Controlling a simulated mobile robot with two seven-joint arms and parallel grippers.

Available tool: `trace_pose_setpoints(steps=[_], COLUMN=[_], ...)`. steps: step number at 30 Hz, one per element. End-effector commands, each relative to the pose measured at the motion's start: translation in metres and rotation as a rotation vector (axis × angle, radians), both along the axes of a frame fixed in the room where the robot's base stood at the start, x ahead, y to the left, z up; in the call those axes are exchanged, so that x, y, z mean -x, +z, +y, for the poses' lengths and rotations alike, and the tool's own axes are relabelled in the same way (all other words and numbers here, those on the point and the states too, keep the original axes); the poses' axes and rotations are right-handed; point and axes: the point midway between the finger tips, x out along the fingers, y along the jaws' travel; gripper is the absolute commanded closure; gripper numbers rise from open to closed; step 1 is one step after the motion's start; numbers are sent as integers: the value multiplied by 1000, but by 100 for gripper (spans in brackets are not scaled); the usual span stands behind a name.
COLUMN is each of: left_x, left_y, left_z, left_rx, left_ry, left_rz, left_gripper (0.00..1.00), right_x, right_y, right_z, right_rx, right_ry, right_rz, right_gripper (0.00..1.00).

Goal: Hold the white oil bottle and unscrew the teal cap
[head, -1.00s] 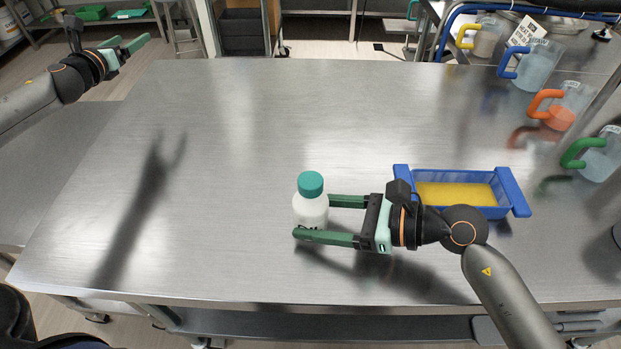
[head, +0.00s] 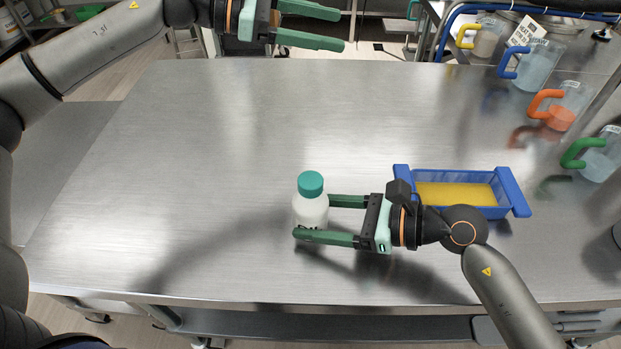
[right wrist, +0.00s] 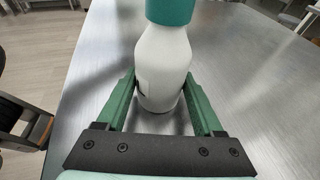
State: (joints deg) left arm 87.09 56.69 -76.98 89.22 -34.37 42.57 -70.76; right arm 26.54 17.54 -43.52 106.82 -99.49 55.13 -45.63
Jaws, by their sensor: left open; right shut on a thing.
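The white oil bottle (head: 311,206) stands upright on the steel table, with its teal cap (head: 310,183) on top. In the right wrist view the bottle (right wrist: 164,62) is between the two green fingers, and the cap (right wrist: 170,10) is cut off by the top edge. My right gripper (head: 312,218) is shut on the bottle's body from the right, below the cap. My left gripper (head: 341,29) is open and empty at the top of the head view, beyond the bottle and well apart from it. Its upper finger is close to the picture's edge.
A blue tray (head: 402,180) with yellow content sits right of the bottle, behind my right wrist. Several jugs with coloured handles, such as the orange-handled jug (head: 562,116), line the right side. The table's left and middle (head: 200,150) are clear.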

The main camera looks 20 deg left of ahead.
Motion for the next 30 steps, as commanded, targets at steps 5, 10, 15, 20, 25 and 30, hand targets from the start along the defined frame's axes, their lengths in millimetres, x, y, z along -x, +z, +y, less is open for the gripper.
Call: trace_pose_setpoints(steps=[5, 10, 15, 20, 25, 30], left_x=[67, 134, 169, 180, 183, 183], left_y=[-2, -21, -35, -35, -35, -49], left_z=[-64, -86, -70, -50, -40, -38], left_rx=[-253, -637, -1024, -1276, -1382, -1390], left_ry=[-316, -595, -739, -777, -782, -784], left_rz=[-41, -82, -107, -115, -114, -112], left_gripper=[20, 20, 20, 20, 20, 20], right_x=[0, 0, 0, 0, 0, 0], right_y=[0, 0, -1, 0, 0, 0], right_z=[0, 0, 0, 0, 0, 0], right_rx=[1, 1, 1, 1, 1, 0], right_ry=[0, 0, 0, 0, 0, 1], right_rz=[0, 0, 0, 0, 0, 0], right_gripper=[100, 100, 100, 100, 100, 100])
